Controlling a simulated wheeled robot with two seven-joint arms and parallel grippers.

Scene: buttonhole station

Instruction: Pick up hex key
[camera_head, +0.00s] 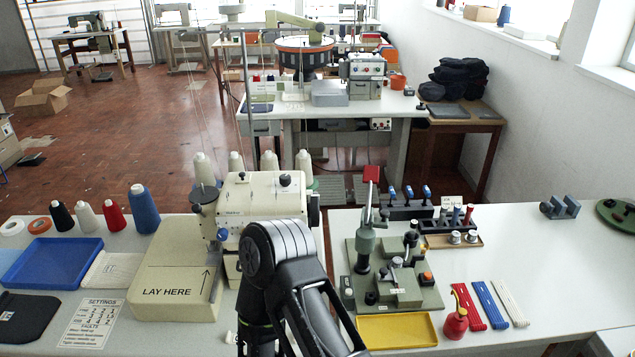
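I cannot make out a hex key for certain. Several blue-handled tools (409,192) stand upright in a dark rack at the back of the right bench. In front of them, a dark block (436,227) holds small upright pieces, some with red or blue tops; a key among them is too small to tell. A black and grey arm of mine rises from the bottom middle, in front of the cream sewing machine (262,200), and hides part of the bench. Neither of my grippers can be seen.
A green fixture (420,296) with a red-topped lever stands right of my arm, behind a yellow tray (397,331). A red oiler (456,322) and red, blue and white cord bundles (490,304) lie further right. A blue tray (50,262) is far left.

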